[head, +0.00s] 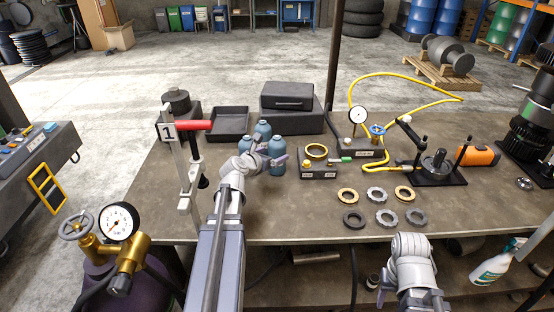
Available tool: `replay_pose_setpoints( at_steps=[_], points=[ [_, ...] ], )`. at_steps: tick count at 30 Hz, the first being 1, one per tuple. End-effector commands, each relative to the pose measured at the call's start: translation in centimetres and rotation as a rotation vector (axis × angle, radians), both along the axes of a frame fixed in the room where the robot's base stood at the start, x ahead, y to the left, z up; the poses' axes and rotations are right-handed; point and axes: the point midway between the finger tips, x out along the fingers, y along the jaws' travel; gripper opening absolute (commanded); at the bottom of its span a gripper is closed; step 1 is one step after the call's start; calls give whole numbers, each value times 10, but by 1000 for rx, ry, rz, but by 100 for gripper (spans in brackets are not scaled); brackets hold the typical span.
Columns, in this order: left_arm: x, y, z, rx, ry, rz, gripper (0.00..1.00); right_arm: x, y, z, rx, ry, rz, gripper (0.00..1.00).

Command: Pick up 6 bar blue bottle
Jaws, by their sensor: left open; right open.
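Three blue-grey bottles stand close together on the workbench (335,215): one at the back (263,130), one at the right (277,148) and one at the left (244,144), partly hidden by my gripper. Any pressure marking on them is too small to read. My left gripper (266,156) is open, at the front of the bottles, with its purple-grey fingers beside the right bottle. I cannot tell whether it touches a bottle. My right gripper (412,299) is open and empty, low in front of the bench's front edge.
A stand with a red handle (193,125) rises left of my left arm. A black tray (230,122) and black case (288,96) lie behind the bottles. Several rings (376,194), a dial gauge (358,115) and a yellow hose (400,78) occupy the right side.

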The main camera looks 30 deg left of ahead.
Motion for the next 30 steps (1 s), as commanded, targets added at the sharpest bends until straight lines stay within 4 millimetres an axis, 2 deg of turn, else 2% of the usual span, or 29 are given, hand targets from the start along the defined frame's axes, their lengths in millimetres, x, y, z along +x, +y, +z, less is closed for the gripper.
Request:
replay_pose_setpoints(
  at_steps=[12,15,21,30],
  points=[
    [61,3,-27,1,0,-2,100,0,0,-27,0,0,0,50],
    [67,3,-29,1,0,-1,100,0,0,-29,0,0,0,50],
    [66,2,-27,0,0,0,100,0,0,-27,0,0,0,50],
    [66,2,-27,0,0,0,67,0,0,-27,0,0,0,50]
  ],
)
